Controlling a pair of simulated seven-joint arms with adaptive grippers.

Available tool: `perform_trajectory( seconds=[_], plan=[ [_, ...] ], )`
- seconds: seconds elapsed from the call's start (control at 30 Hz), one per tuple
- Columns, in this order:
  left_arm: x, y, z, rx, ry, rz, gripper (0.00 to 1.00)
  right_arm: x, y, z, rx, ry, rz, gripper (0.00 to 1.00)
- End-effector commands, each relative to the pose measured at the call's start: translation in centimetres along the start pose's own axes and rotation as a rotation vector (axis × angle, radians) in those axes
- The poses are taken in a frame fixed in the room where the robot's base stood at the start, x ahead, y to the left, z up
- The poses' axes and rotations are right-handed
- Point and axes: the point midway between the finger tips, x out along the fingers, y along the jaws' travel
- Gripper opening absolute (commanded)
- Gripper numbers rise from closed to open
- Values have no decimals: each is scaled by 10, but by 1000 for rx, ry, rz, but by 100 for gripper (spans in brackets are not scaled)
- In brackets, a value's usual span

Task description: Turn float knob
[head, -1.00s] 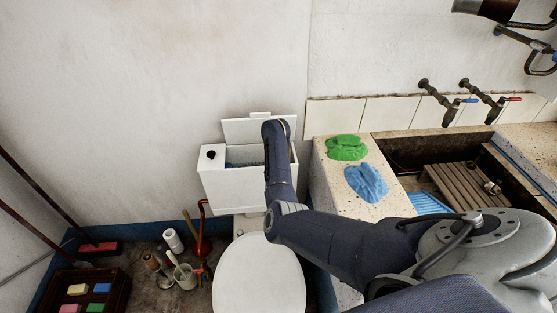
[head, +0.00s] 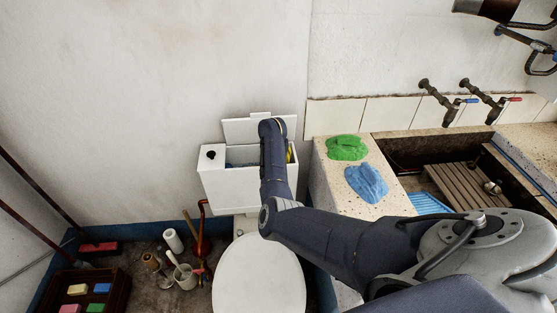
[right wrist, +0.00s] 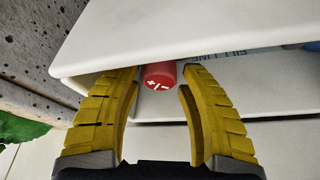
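The red float knob (right wrist: 159,76), marked with plus and minus signs, shows in the right wrist view inside the white cistern (head: 228,188). My right gripper (right wrist: 162,70) has yellow fingers spread to either side of the knob. Narrow gaps show between the fingertips and the knob, so it is open and holds nothing. In the head view my right arm reaches down over the open cistern and hides the knob; only a bit of yellow finger shows at the cistern's right end. My left gripper is not in view.
The cistern lid (head: 243,130) leans against the wall behind the tank. A black button (head: 211,154) sits on the tank's left end. Green (head: 346,148) and blue (head: 367,182) cloths or gloves lie on the stone ledge at right. The closed toilet seat (head: 258,277) is below.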

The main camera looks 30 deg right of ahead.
Motion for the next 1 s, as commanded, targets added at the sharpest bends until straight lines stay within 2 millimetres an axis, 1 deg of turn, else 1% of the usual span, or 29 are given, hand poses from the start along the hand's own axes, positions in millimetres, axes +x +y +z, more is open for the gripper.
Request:
perform_trajectory(
  seconds=[0.03,0.1,0.33,0.47,0.57,0.67,1.0],
  plan=[
    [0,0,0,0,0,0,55,1,0,1,-1,-2,1,48],
    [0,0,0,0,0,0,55,1,0,2,-2,-3,1,56],
    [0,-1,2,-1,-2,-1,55,1,0,3,-3,-5,2,56],
    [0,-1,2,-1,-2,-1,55,-3,0,3,-2,-4,0,56],
    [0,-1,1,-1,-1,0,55,-13,-1,2,-2,-3,0,56],
    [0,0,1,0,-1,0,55,-26,-1,3,-2,-3,-1,56],
    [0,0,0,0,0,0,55,-85,-2,2,-1,-2,-2,56]
  ],
)
